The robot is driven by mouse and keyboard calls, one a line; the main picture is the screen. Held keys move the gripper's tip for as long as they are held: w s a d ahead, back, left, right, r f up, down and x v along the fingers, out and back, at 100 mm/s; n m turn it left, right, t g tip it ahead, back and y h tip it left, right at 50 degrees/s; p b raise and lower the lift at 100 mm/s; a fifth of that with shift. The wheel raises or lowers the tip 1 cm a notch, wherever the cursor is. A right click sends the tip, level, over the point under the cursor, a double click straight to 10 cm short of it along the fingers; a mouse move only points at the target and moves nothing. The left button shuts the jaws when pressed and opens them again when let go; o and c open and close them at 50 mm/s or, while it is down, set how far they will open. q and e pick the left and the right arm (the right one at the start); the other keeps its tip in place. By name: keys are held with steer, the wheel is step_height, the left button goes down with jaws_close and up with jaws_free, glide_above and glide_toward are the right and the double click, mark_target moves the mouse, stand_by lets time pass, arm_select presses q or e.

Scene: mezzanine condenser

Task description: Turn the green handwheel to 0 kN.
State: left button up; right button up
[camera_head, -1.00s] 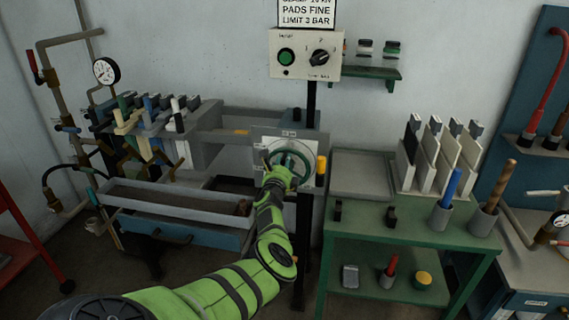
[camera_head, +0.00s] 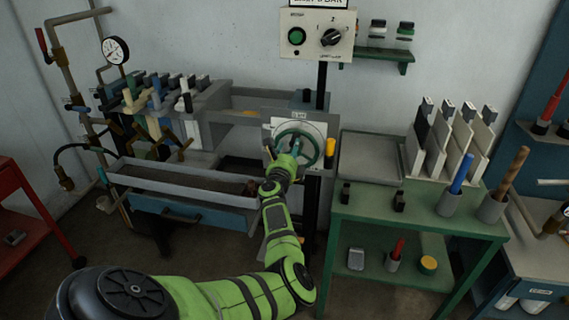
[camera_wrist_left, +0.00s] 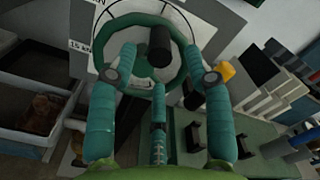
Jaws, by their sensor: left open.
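The green handwheel (camera_head: 319,148) stands upright on the front of the grey press-like bench, before a white scale plate (camera_head: 272,132). A label at the plate's left reads about 15 kN. The wheel's pointer is not readable. My right gripper is out of view.
A yellow-topped post (camera_head: 330,147) stands close right of the wheel. A green table (camera_head: 400,217) with blocks and holders is to the right. A long grey trough (camera_head: 185,185) lies left. A control box (camera_head: 318,34) hangs above.

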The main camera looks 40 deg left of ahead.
arm_select(q)
steer(key=v, duration=0.7)
steer(key=shift+s, duration=0.25)
stand_by(0.3)
